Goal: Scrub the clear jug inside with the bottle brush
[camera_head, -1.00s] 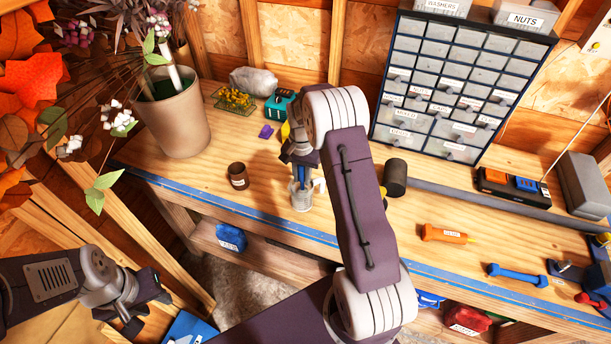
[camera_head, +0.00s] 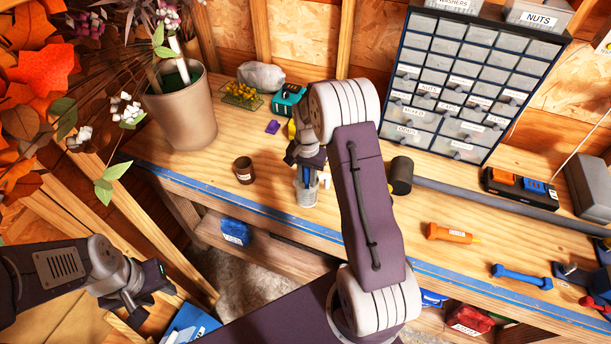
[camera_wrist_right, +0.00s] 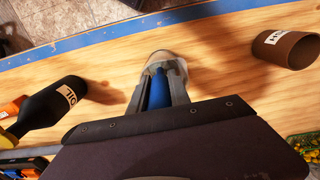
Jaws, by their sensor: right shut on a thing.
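The clear jug (camera_head: 312,201) stands on the bench near its front edge, left of the picture's middle. It also shows in the right wrist view (camera_wrist_right: 163,57). My right gripper (camera_head: 307,178) is above the jug, pointing down, shut on the bottle brush. The brush's blue part shows between the fingers in the right wrist view (camera_wrist_right: 158,92). Its lower end is down at the jug's mouth; how deep it reaches is hard to tell. My left gripper (camera_head: 152,297) is empty at the lower left, away from the bench, with its fingers apart.
A brown labelled jar (camera_head: 243,171) stands left of the jug. A large plant pot (camera_head: 182,112) and a drawer cabinet (camera_head: 460,85) stand behind. The blue front edge is close.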

